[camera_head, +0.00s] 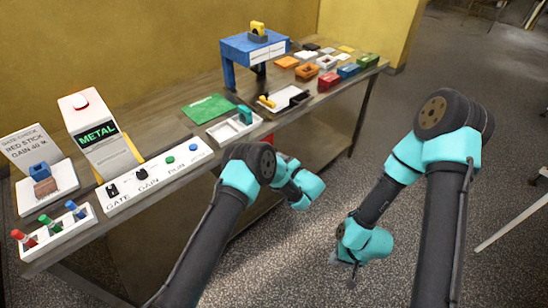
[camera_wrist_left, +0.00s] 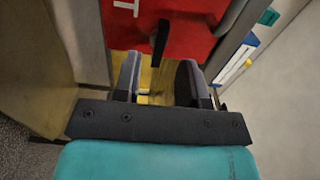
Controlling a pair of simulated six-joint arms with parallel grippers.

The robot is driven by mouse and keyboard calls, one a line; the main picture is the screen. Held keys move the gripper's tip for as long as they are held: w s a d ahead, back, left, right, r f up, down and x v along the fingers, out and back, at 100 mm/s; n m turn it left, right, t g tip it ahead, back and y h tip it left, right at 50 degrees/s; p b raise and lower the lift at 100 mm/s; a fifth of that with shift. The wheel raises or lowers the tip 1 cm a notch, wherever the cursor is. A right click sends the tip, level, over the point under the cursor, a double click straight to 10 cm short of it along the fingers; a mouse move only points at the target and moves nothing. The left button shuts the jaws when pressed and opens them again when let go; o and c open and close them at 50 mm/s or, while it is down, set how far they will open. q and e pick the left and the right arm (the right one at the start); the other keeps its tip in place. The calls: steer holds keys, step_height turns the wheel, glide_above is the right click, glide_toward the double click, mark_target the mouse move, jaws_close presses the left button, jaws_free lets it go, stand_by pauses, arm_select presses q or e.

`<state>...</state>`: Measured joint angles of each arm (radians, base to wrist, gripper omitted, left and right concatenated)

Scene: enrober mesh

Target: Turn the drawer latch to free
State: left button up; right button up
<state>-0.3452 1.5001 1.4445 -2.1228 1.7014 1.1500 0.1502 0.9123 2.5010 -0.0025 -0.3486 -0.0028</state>
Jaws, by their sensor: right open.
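In the left wrist view, a dark lever (camera_wrist_left: 159,43), which looks like the drawer latch, stands near upright in front of a red panel (camera_wrist_left: 195,30). My left gripper (camera_wrist_left: 158,70) is open. Its two grey fingers stand apart, and the lever's lower end shows in the gap between the fingertips; I cannot tell whether they touch it. In the head view my left arm reaches the bench's front edge and its fingers are hidden. My right gripper (camera_head: 346,262) hangs low over the floor, away from the bench, empty.
The bench (camera_head: 170,105) carries a button panel (camera_head: 155,174), a box reading METAL (camera_head: 97,134), a blue stand (camera_head: 254,47), a white tray (camera_head: 234,128) and several coloured blocks. A strip with coloured marks (camera_wrist_left: 235,62) is right of the red panel. Floor at right is mostly clear.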

arm_select(q)
steer(key=v, duration=1.2)
steer(key=shift+s+d, duration=0.1)
steer(key=shift+s, duration=0.05)
